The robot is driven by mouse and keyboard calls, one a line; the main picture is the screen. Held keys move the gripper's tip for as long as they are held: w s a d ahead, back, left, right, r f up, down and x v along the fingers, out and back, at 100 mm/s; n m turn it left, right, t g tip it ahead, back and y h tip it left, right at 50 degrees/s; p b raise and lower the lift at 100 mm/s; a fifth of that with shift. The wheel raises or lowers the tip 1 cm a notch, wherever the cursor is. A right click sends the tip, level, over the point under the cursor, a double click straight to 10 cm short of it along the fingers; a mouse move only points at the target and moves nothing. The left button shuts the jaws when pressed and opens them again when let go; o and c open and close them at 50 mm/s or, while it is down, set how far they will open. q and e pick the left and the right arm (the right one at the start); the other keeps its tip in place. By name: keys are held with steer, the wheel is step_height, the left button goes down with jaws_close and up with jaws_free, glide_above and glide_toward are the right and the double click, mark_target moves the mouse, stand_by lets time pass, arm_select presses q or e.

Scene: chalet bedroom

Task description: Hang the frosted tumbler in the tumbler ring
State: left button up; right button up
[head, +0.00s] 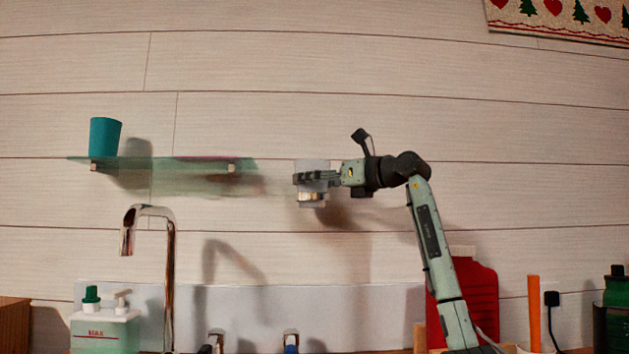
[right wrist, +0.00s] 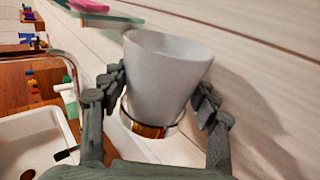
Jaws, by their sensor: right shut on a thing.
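The frosted tumbler (head: 313,165) is whitish and upright, wider at the top, against the wall right of the glass shelf. It fills the middle of the right wrist view (right wrist: 165,75). My right gripper (head: 312,178) is shut on it, with a finger on each side. The metal tumbler ring (head: 312,198) is at the tumbler's lower end, just below the fingers. In the right wrist view the ring (right wrist: 150,128) appears to go around the tumbler's lower part. Whether the tumbler rests in it cannot be told. My left gripper is not in view.
A glass shelf (head: 190,165) with a teal cup (head: 104,137) is on the wall to the left. Below are a chrome tap (head: 168,260), a soap dispenser (head: 105,328) and a red container (head: 474,295). A white basin (right wrist: 35,140) shows in the right wrist view.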

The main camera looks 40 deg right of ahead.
steer(key=shift+f, duration=0.45)
steer(key=o, duration=1.4)
steer(key=s, duration=0.4)
steer(key=s+d, duration=0.1)
steer(key=s, duration=0.7)
steer(key=shift+d+r, duration=0.1)
steer(key=shift+d, duration=0.05)
